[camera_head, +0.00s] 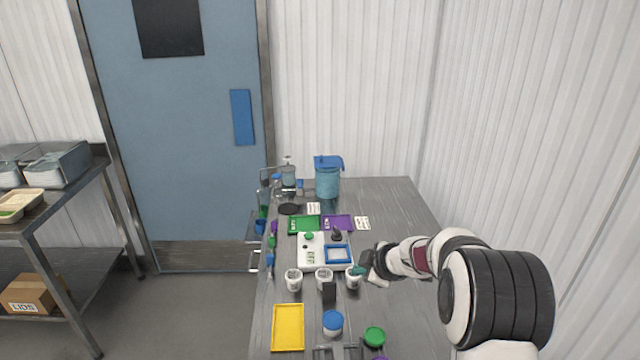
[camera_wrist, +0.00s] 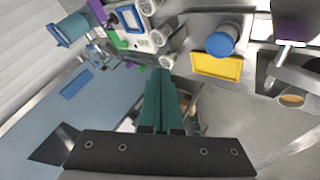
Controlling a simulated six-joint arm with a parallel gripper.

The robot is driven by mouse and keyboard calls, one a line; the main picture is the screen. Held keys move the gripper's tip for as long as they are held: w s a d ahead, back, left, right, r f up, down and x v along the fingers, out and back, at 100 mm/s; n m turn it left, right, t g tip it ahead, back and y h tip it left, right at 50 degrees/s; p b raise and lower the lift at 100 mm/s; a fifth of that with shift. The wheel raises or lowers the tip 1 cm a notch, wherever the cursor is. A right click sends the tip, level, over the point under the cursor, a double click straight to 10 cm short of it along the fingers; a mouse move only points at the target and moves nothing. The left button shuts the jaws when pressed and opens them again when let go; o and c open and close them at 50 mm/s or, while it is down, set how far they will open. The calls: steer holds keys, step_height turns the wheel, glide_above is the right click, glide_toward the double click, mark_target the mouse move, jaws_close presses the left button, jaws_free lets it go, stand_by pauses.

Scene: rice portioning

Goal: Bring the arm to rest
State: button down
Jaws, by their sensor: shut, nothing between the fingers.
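My gripper (camera_head: 361,270) is above the right part of the steel table (camera_head: 396,208), near a row of small white tubs, with my arm reaching in from the right. In the wrist view its two green fingers (camera_wrist: 157,95) lie together, shut and empty. The wrist view looks across the table at a steep tilt, with the door and floor beyond it. Whether the fingertips touch a tub cannot be told from the head view.
Small white tubs (camera_head: 293,280), a yellow tray (camera_head: 288,327), a blue-lidded jar (camera_head: 333,322) and a green-lidded jar (camera_head: 374,337) stand near the front. A blue pitcher (camera_head: 327,180) stands at the back. The table's right side is mostly clear; a white wall (camera_head: 530,120) rises beyond.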

steer(key=s+d+r+m+t+h, duration=0.1)
steer(key=s+d+r+m+h, duration=0.65)
steer(key=r+m, duration=0.35)
steer(key=s+a+f+m+g+y, duration=0.1)
steer(key=s+a+m+g, duration=0.1)
steer(key=s, duration=0.6)
steer(key=s+a+f+m+g, duration=0.1)
steer(key=s+m+g, duration=0.15)
steer(key=s, duration=0.65)
steer(key=s+a+f+m+g+y, duration=0.1)
steer(key=s+a+f+m+g, duration=0.15)
steer(key=s, duration=0.55)
steer(key=s+a+m+g+y, duration=0.2)
steer(key=s+a+y, duration=0.2)
steer(key=s+a, duration=0.3)
steer(key=s, duration=0.3)
steer(key=shift+s+a+f, duration=0.4)
